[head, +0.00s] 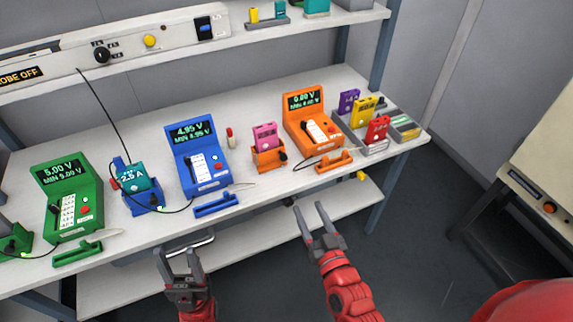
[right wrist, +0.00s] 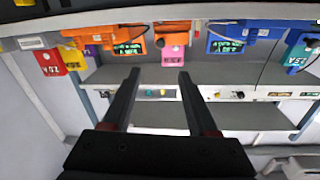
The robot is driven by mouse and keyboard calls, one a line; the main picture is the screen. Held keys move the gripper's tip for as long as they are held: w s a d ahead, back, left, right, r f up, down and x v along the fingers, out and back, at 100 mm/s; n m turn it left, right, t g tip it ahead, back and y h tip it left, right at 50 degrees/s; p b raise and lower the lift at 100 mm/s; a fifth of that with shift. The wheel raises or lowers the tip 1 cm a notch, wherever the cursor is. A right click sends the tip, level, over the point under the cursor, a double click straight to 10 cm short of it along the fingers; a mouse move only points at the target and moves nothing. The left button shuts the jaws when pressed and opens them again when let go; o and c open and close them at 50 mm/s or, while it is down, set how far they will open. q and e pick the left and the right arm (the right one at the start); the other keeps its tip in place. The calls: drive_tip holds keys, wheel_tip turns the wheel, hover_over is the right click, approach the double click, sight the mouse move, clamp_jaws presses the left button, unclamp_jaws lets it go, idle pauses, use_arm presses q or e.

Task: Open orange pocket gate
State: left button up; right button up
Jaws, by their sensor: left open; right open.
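The orange pocket (head: 267,155) stands on the bench between the blue and orange meters, with a pink pouch cell (head: 264,136) upright in it. A dark knob (head: 283,157) shows at its right side. I cannot tell whether its gate is open or shut. In the right wrist view, which looks upside down, the orange pocket (right wrist: 170,27) and pink cell (right wrist: 172,53) show beyond the fingers. My right gripper (head: 309,212) is open and empty, in front of the bench and apart from the pocket. My left gripper (head: 179,260) is open and empty, further left before the bench edge.
The orange meter (head: 313,123) stands right of the pocket, with an orange probe holder (head: 335,162) in front. The blue meter (head: 196,155) and blue probe holder (head: 217,205) are to the left. Purple, yellow and red cells (head: 377,130) stand at right. Cables lie near the meters.

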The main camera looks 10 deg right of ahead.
sight(284, 159)
drive_tip(key=p+x, duration=0.3)
drive_tip(key=x, duration=1.3)
drive_tip(key=shift+a+r, duration=0.1)
drive_tip(key=shift+w+a, duration=0.15)
drive_tip(key=shift+w, duration=0.55)
clamp_jaws()
